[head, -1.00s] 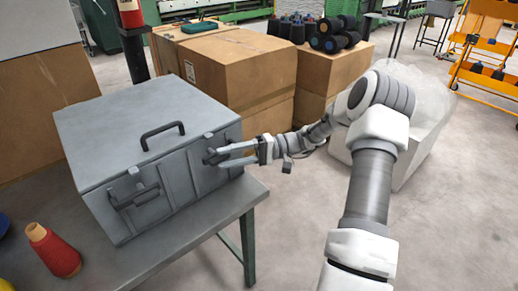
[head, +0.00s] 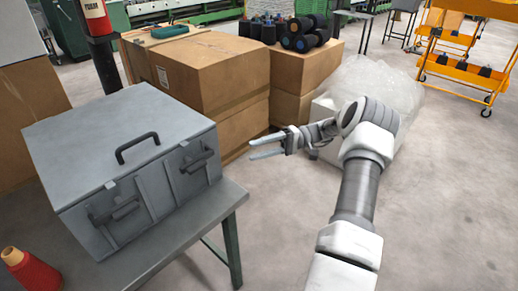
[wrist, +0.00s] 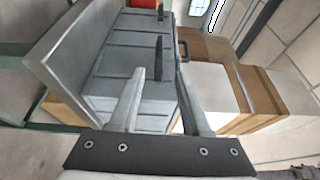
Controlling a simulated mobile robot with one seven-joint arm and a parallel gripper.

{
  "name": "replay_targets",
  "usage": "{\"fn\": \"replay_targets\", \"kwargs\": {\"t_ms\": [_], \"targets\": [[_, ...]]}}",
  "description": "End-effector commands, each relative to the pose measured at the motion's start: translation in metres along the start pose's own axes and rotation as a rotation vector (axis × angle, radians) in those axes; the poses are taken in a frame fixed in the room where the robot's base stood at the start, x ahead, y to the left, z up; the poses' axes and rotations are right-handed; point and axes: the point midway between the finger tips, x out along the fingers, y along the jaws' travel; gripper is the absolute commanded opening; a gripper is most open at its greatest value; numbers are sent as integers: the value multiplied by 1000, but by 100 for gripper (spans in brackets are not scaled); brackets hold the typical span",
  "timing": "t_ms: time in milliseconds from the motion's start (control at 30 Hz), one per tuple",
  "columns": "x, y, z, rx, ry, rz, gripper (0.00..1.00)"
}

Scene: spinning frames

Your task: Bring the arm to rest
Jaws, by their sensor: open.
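My gripper (head: 268,147) is open and empty, held in the air to the right of a grey metal case in the head view. In the wrist view its two fingers (wrist: 160,75) are spread apart, with the case (wrist: 92,50) beyond them. The case (head: 110,130) is closed and stands on a grey table, with a dark handle (head: 137,147) on its lid and two dark latches on its front. A visible gap separates the fingertips from the case. My arm reaches up from the bottom right of the head view.
The table (head: 150,265) has a green leg, and a red cone of thread (head: 30,270) stands at its front left. Cardboard boxes (head: 205,80) stand behind, with dark spools on one. A plastic-wrapped stack (head: 375,90) is behind my arm. An orange cart (head: 457,55) stands far right. Floor at right is clear.

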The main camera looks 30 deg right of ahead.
Motion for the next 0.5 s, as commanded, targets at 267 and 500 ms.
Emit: {"fn": "replay_targets", "kwargs": {"t_ms": [267, 500], "targets": [[0, 0, 0, 0, 0, 0, 48], [9, -5, 0, 18, -17, 35, 48]]}}
